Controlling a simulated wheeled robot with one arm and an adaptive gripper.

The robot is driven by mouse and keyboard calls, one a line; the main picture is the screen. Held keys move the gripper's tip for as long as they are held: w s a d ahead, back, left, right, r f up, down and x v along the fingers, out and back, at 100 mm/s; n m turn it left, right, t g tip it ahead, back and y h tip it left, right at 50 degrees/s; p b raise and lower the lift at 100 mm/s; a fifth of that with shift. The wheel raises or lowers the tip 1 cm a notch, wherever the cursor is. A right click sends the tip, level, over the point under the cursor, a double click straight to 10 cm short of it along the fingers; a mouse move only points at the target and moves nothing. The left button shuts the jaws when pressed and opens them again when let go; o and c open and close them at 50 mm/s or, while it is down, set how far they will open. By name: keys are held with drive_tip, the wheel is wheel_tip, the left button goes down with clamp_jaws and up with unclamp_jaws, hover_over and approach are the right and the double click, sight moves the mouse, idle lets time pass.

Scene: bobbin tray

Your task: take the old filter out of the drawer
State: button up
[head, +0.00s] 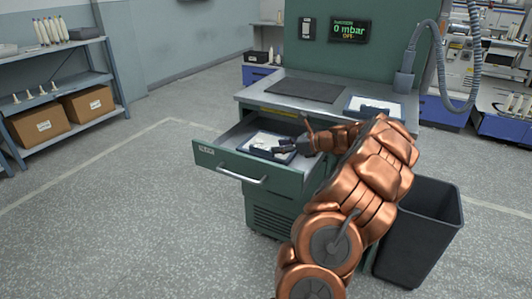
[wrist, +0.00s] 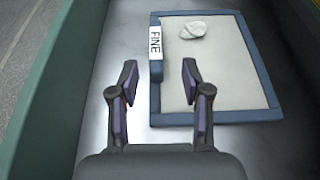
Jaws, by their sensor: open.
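The filter (wrist: 222,71) lies flat in the open drawer (head: 228,165). It is a pale pad in a blue frame, with a white tab marked "FINE" on its left side; a whitish lump rests on the pad near the far edge. In the head view the filter (head: 262,143) is partly hidden by my gripper (head: 281,147). In the wrist view my gripper (wrist: 158,84) is open and empty. Its fingers point at the filter's left side, with the right finger over the pad and the left finger over bare drawer floor. I cannot tell whether they touch it.
A second framed pad (head: 352,104) lies on the bench top (head: 270,92) at right, beside a dark mat (head: 306,91). A black bin (head: 425,235) stands right of the green cabinet. A display (head: 350,30) reads 0 mbar, OFF. Floor at left is clear.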

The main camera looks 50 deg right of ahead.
sight(262, 148)
drive_tip(key=x, duration=0.3)
drive_tip(key=shift+w+a+f, duration=0.1)
drive_tip(key=shift+w+a, duration=0.05)
drive_tip(key=shift+a, duration=0.15)
drive_tip(key=b+x, duration=0.1)
drive_tip(key=x, duration=0.3)
drive_tip(key=shift+w+a+f, duration=0.15)
drive_tip(key=shift+w+a, duration=0.05)
drive_tip(key=shift+w, duration=0.15)
clamp_jaws()
